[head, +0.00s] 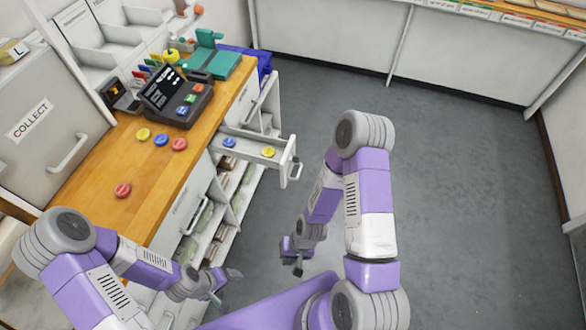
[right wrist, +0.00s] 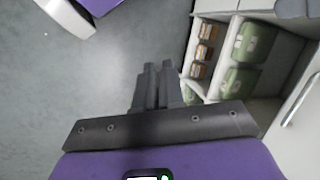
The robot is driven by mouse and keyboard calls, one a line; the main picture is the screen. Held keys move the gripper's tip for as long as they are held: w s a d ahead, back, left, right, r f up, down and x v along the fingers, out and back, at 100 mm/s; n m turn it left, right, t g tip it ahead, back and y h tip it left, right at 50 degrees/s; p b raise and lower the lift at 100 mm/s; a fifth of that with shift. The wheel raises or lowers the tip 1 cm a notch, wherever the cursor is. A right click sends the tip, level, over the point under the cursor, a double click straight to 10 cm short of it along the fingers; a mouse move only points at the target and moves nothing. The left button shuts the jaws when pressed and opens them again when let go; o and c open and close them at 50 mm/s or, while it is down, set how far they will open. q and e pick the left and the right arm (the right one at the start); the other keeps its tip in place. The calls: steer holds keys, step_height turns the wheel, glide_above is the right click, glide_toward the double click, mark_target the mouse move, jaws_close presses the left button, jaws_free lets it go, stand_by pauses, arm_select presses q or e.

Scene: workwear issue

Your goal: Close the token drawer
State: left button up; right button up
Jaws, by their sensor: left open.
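The token drawer (head: 284,152) stands pulled out from the counter's right side. A blue token (head: 229,143) and a yellow token (head: 268,152) lie in it. Its handle (head: 295,171) is on the outer front. My right gripper (head: 298,268) is below the drawer front in the head view, apart from the handle. In the right wrist view its fingers (right wrist: 158,78) are together with nothing visible between them. My left gripper (head: 228,288) is open and empty, low beside the lower cabinet. The drawer is not recognisable in the right wrist view.
The wooden counter (head: 150,205) holds several loose tokens and a dark terminal (head: 178,98). Shelves below hold green packs (right wrist: 240,82) and brown boxes (right wrist: 205,52). A cabinet marked COLLECT (head: 40,140) stands at left. Grey floor (head: 460,190) is clear to the right.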

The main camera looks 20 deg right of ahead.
steer(key=d+f+m+b, duration=0.1)
steer(key=m, duration=0.1)
steer(key=w+d+f+m+g+y+b, duration=0.1)
steer(key=d+f+m, duration=0.1)
steer(key=d+f+m+g+y+b, duration=0.1)
steer(key=m, duration=0.2)
steer(key=shift+w+d+f+b, duration=0.15)
steer(key=shift+d+f+b, duration=0.1)
steer(key=shift+f+b, duration=0.1)
jaws_close()
steer(key=m+t+y+b, duration=0.7)
steer(key=m+t+y, duration=0.1)
steer(key=m+t, duration=0.65)
glide_toward(287, 170)
steer(key=shift+m+g, duration=0.25)
steer(key=shift+g, duration=0.1)
steer(key=x, duration=0.1)
steer(key=b+x, duration=0.1)
steer(key=x, duration=0.1)
steer(key=r+b+x, duration=0.1)
steer(key=x, duration=0.1)
steer(key=shift+a, duration=0.2)
steer(key=shift+b+x, duration=0.35)
steer(key=shift+x, duration=0.45)
steer(key=shift+w, duration=0.1)
